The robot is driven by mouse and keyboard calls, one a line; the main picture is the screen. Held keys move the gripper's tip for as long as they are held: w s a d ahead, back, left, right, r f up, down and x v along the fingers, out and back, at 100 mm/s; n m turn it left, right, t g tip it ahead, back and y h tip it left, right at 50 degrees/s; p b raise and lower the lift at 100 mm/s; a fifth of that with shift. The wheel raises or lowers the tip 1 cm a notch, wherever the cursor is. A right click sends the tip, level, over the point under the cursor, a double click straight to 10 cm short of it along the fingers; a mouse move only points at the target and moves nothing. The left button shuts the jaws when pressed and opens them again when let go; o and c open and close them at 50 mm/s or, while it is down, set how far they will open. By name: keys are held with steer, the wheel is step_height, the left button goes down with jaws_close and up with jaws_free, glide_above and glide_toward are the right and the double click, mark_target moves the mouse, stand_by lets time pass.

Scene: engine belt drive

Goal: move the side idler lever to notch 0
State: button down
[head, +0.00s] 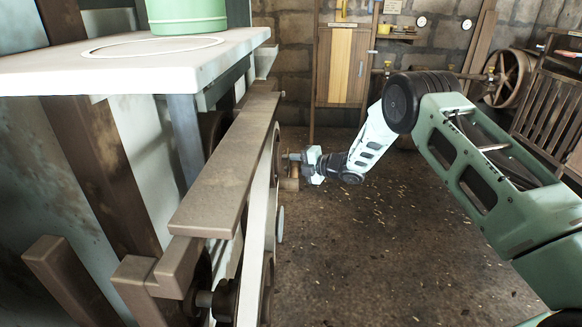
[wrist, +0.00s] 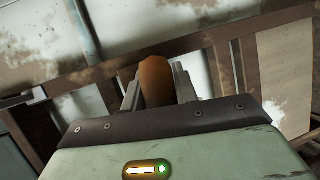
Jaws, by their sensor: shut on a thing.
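My gripper (head: 297,160) is at the right side of the engine frame, reaching in from the right. In the wrist view my gripper (wrist: 158,88) has its two grey fingers closed on a rounded orange-brown handle (wrist: 155,80), which looks like the grip of the side idler lever. In the head view a small brown piece of this handle (head: 289,184) shows at the fingertips. The rest of the lever, its notches and any notch numbers are hidden or too small to tell.
A long brown beam (head: 225,170) and a pale belt (head: 256,230) run along the frame beside my gripper. A white shelf (head: 130,65) with a green container (head: 187,15) juts out at upper left. The floor (head: 370,250) right of the frame is clear.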

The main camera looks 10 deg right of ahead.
steer(key=shift+r+n+t+b, duration=0.4)
steer(key=shift+r+n+b, duration=0.3)
steer(key=shift+r+b, duration=0.25)
steer(key=shift+s+a+r+n+t+y+b, duration=0.15)
steer(key=shift+r+n+t+b, duration=0.1)
steer(key=shift+r+n+b, duration=0.3)
steer(key=shift+s+d+r+n+t+y+b, duration=0.1)
steer(key=shift+r+n+t+y+b, duration=0.1)
steer(key=shift+r+n+b, duration=0.4)
steer(key=shift+s+a+r+n+t+y+b, duration=0.15)
steer(key=shift+r+n+t+b, duration=0.1)
steer(key=shift+r+b, duration=0.55)
steer(key=shift+d+r, duration=0.1)
steer(key=shift+r, duration=0.05)
steer(key=c, duration=1.1)
jaws_free()
steer(key=shift+r, duration=0.1)
steer(key=p+v, duration=0.2)
steer(key=v, duration=1.5)
steer(key=shift+s, duration=0.2)
steer(key=shift+d, duration=0.15)
